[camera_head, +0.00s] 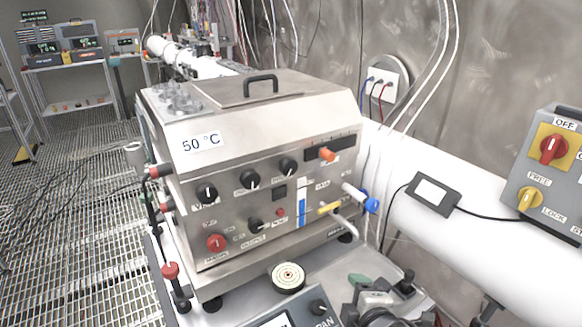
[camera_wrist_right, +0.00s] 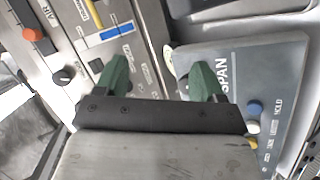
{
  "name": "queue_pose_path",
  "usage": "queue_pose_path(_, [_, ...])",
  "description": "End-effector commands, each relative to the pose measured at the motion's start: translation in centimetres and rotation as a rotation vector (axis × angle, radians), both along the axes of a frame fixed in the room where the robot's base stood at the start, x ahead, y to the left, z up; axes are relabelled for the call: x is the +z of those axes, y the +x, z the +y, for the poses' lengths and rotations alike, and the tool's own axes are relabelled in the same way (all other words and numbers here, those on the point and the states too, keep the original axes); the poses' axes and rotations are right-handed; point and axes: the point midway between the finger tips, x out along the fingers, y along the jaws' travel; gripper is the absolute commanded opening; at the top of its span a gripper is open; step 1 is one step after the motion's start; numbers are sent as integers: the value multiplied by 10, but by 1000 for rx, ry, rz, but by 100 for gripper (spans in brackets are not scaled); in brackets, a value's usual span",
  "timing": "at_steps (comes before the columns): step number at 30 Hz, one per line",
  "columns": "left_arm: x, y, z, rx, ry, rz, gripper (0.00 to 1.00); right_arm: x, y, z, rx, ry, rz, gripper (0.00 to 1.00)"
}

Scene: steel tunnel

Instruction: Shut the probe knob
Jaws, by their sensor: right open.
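A steel cabinet with a "50 °C" label (camera_head: 203,142) fills the middle of the head view. Its front carries several black knobs (camera_head: 248,179), a red knob (camera_head: 216,242), an orange knob (camera_head: 327,154) and a yellow-handled part (camera_head: 329,208). I cannot read which one is labelled probe. In the right wrist view, a black knob (camera_wrist_right: 65,75) and an orange part (camera_wrist_right: 32,34) lie left of the fingers. My right gripper (camera_wrist_right: 162,72) is open, its green fingers apart with nothing between them. It also shows in the head view (camera_head: 374,285), low, in front of the cabinet. My left gripper is out of view.
A grey panel marked "SPAN" (camera_wrist_right: 220,75) lies close by the right finger. A white pipe (camera_head: 455,226) and a switch box (camera_head: 551,165) are at right.

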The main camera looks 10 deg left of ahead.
Motion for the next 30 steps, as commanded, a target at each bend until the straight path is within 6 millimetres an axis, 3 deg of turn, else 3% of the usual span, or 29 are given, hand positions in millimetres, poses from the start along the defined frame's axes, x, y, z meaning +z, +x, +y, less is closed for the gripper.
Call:
queue_pose_path(8, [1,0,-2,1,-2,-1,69,57,36,41,251,-309,-360,69])
queue_pose_path(13, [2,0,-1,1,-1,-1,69,105,60,72,448,-658,-717,69])
queue_pose_path(18, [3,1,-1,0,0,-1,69,143,81,88,591,-1033,-1046,69])
queue_pose_path(24, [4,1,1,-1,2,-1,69,170,97,91,671,-1339,-1282,69])
queue_pose_path(30, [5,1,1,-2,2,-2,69,177,104,94,690,-1425,-1343,69])
